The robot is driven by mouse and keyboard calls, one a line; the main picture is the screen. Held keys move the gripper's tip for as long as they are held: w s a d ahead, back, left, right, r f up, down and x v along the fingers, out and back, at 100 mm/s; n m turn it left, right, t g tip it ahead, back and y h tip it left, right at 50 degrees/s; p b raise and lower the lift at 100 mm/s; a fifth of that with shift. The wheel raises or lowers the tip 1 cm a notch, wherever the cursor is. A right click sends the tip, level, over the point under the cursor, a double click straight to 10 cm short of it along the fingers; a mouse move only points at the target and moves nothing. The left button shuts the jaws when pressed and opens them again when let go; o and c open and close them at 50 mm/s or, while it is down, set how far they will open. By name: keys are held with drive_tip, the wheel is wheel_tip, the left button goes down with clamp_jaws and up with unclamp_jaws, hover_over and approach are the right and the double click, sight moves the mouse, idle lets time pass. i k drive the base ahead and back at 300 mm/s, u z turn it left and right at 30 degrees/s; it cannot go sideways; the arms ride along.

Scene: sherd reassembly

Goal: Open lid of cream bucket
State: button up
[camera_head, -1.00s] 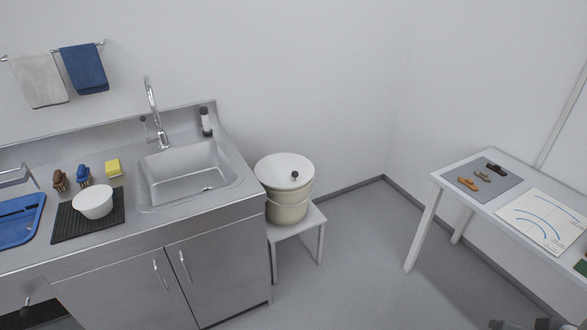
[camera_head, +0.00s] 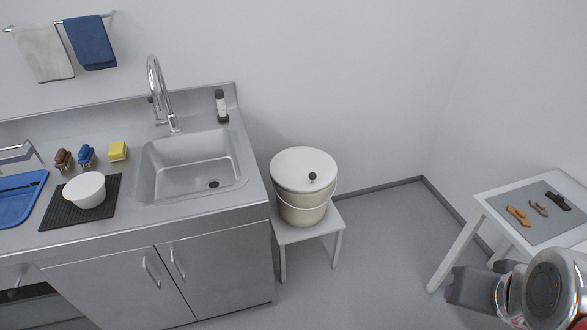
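The cream bucket (camera_head: 302,210) stands upright on a small white stool to the right of the sink counter. Its white lid (camera_head: 302,168) is on top, covering the opening, with a dark round knob (camera_head: 312,176) near the lid's right side. A thin wire handle hangs around the bucket's front. My gripper (camera_head: 452,288) shows at the lower right as dark grey parts, well apart from the bucket and nearer to me. My arm hides part of it, and I cannot tell whether its fingers are open.
The steel counter with the sink (camera_head: 190,170) and tap (camera_head: 158,95) is close to the bucket's left. A white table (camera_head: 485,192) with several sherds on a grey mat (camera_head: 575,222) stands at the right. The floor (camera_head: 375,255) between stool and table is clear.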

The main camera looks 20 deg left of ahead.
sight(299, 169)
drive_tip(key=u, duration=0.4)
drive_tip(key=i, duration=0.65)
drive_tip(key=u, duration=0.9)
drive_tip(key=i, duration=0.75)
drive_tip(key=u, duration=0.45)
